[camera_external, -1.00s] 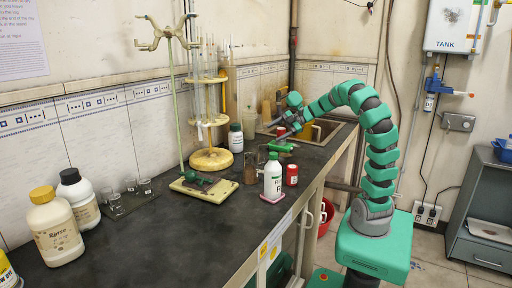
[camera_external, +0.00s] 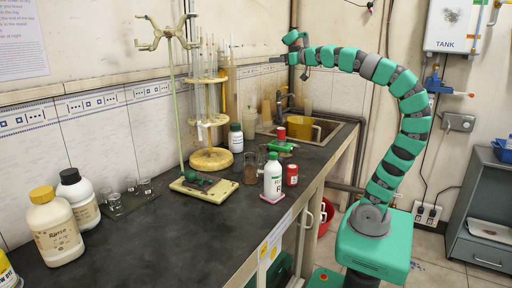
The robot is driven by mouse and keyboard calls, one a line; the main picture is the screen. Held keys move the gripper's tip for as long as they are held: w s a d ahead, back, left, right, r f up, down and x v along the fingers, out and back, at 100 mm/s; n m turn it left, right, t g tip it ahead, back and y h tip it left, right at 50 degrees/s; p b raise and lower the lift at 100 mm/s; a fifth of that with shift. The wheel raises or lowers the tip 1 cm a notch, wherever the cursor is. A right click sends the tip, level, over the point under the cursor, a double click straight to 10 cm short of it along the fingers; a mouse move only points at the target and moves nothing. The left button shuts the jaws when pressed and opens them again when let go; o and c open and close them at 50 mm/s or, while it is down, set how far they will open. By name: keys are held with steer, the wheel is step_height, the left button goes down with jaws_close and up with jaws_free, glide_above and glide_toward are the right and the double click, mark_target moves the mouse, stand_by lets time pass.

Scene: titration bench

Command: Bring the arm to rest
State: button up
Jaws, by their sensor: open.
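My arm (camera_external: 395,130) rises from its green base and bends over to the left at the top. My gripper (camera_external: 297,62) is at the arm's left end, high above the back of the bench (camera_external: 130,235), in front of the tiled wall. It is open, with nothing seen in it and nothing touching it. Its fingertips are small in this view.
A sink (camera_external: 325,130) lies at the back right. A tank (camera_external: 455,25) hangs right.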

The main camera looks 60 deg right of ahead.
steer(key=a, duration=0.1)
steer(key=s+a+f+y, duration=0.1)
steer(key=a, duration=0.1)
steer(key=s+a+g+y, duration=0.1)
steer(key=shift+s+a+f, duration=0.2)
steer(key=shift+a+f, duration=0.1)
steer(key=shift+f, duration=0.05)
steer(key=shift+r, duration=0.1)
step_height(320, 180, up, 6)
steer(key=p, duration=0.6)
stand_by(0.3)
